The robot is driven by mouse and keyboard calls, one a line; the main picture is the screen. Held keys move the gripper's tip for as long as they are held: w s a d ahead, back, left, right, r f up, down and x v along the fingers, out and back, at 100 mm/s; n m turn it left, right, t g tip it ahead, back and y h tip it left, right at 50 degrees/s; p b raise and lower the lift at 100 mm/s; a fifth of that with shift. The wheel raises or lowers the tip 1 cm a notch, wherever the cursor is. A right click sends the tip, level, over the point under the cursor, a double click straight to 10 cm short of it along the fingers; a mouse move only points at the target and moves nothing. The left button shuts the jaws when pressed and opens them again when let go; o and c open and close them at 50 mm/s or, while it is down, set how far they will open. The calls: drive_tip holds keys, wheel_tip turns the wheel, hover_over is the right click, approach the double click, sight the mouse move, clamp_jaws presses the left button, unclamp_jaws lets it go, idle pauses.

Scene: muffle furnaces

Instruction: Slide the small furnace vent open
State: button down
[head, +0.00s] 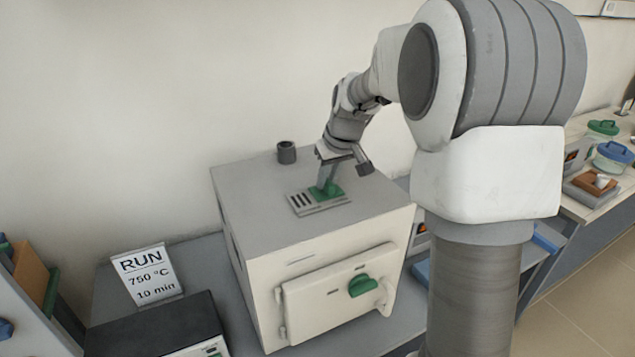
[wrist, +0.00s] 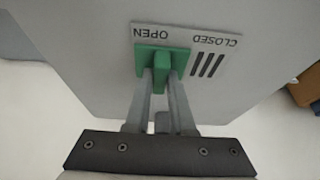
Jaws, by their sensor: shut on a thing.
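The small furnace (head: 315,235) is a pale box with a grey top. On its top lies the vent plate (head: 303,204), which also shows in the wrist view (wrist: 218,50). The green vent slider (head: 333,193) sits at the plate's right end in the head view. In the wrist view the slider (wrist: 150,52) is beside the word OPEN, and the dark slots near the word CLOSED are uncovered. My gripper (wrist: 162,80) is shut on the slider's raised green tab, reaching down from above in the head view (head: 327,182).
A short dark pipe (head: 287,152) stands at the back of the furnace top. The furnace door (head: 335,298) with a green knob (head: 362,286) is shut. A RUN sign (head: 146,274) and a dark-topped box (head: 160,330) stand to the left.

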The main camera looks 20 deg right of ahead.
drive_tip(key=shift+d+r, duration=0.1)
drive_tip(key=shift+d, duration=0.15)
drive_tip(key=c, duration=0.8)
unclamp_jaws()
drive_tip(key=shift+o, duration=0.2)
drive_tip(key=v, duration=1.7)
drive_tip(key=shift+r, duration=0.15)
drive_tip(key=shift+s+a, duration=0.1)
drive_tip(key=shift+s, duration=0.05)
drive_tip(key=s+a+f, duration=0.2)
drive_tip(key=s+f, duration=0.1)
drive_tip(key=s, duration=0.5)
drive_tip(key=s+a+f+m, duration=0.1)
drive_tip(key=s+a+f, duration=0.1)
drive_tip(key=s, duration=0.6)
drive_tip(key=s+a+f+m+t+h, duration=0.1)
drive_tip(key=s+f, duration=0.3)
drive_tip(key=s, duration=0.4)
drive_tip(key=shift+s+a+f, duration=0.25)
drive_tip(key=shift+a+f, duration=0.05)
drive_tip(key=shift+a, duration=0.6)
